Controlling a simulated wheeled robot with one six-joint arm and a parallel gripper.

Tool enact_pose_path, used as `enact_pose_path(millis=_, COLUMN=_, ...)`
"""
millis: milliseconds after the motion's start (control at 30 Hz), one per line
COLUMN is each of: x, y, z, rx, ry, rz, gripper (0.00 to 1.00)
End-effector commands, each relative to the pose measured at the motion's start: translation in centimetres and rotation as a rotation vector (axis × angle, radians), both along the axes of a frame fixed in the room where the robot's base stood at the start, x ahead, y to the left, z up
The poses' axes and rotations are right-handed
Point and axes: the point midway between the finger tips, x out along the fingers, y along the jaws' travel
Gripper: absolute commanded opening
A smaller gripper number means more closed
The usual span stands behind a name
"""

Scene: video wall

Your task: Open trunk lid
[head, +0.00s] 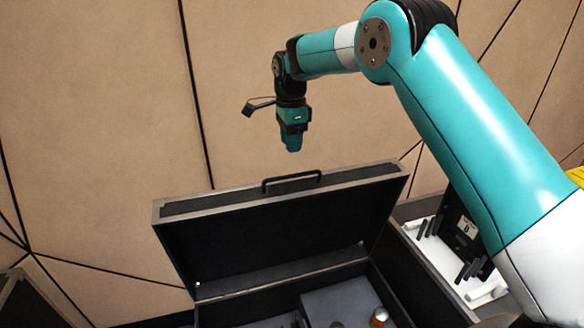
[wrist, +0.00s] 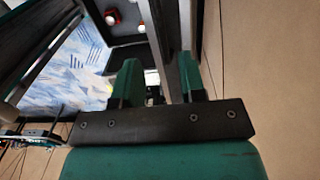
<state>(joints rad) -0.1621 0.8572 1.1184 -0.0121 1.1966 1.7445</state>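The black trunk (head: 205,312) has its lid (head: 270,236) raised, tilted up at the back with its dark inner side facing me. A black handle (head: 291,182) sits on the lid's upper edge. My gripper (head: 292,148) points down above the handle, with a visible gap between them. In the wrist view my gripper's two green fingers (wrist: 158,77) are spread apart. The lid's edge (wrist: 168,38) runs lengthwise beyond and between them, and nothing is clearly held.
Inside the trunk are a grey box (head: 340,302) and a small orange-and-white item (head: 379,317). A panelled beige wall (head: 90,120) stands close behind. To the right is a white tray (head: 436,262) with dark pegs. Another dark case (head: 28,303) is at lower left.

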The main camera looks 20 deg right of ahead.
Motion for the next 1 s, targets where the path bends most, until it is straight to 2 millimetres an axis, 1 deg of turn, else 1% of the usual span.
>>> enact_pose_path(millis=100, x=-0.2, y=0.0, z=-2.6, rx=-0.001, ry=0.005, rz=0.001, gripper=0.38)
enact_pose_path(millis=200, x=-0.2, y=0.0, z=-4.6, rx=-0.001, ry=0.004, rz=0.001, gripper=0.38)
enact_pose_path(millis=300, x=-0.3, y=0.0, z=-6.4, rx=0.0, ry=0.003, rz=0.002, gripper=0.38)
enact_pose_path(millis=400, x=-0.3, y=0.0, z=-7.7, rx=0.0, ry=0.002, rz=0.002, gripper=0.38)
enact_pose_path(millis=500, x=-0.3, y=0.1, z=-8.5, rx=0.0, ry=0.0, rz=0.002, gripper=0.38)
enact_pose_path(millis=600, x=-0.3, y=0.1, z=-8.9, rx=0.0, ry=0.0, rz=0.002, gripper=0.38)
enact_pose_path(millis=833, x=-0.3, y=0.1, z=-9.0, rx=0.0, ry=-0.001, rz=0.002, gripper=0.38)
enact_pose_path(millis=867, x=-0.3, y=0.1, z=-9.0, rx=0.0, ry=-0.001, rz=0.002, gripper=0.35)
enact_pose_path(millis=900, x=-0.3, y=0.1, z=-9.0, rx=0.0, ry=-0.001, rz=0.002, gripper=0.26)
enact_pose_path(millis=967, x=-0.3, y=0.1, z=-9.0, rx=0.0, ry=-0.001, rz=0.002, gripper=0.12)
enact_pose_path(millis=1000, x=-0.3, y=0.1, z=-9.0, rx=0.0, ry=-0.001, rz=0.002, gripper=0.03)
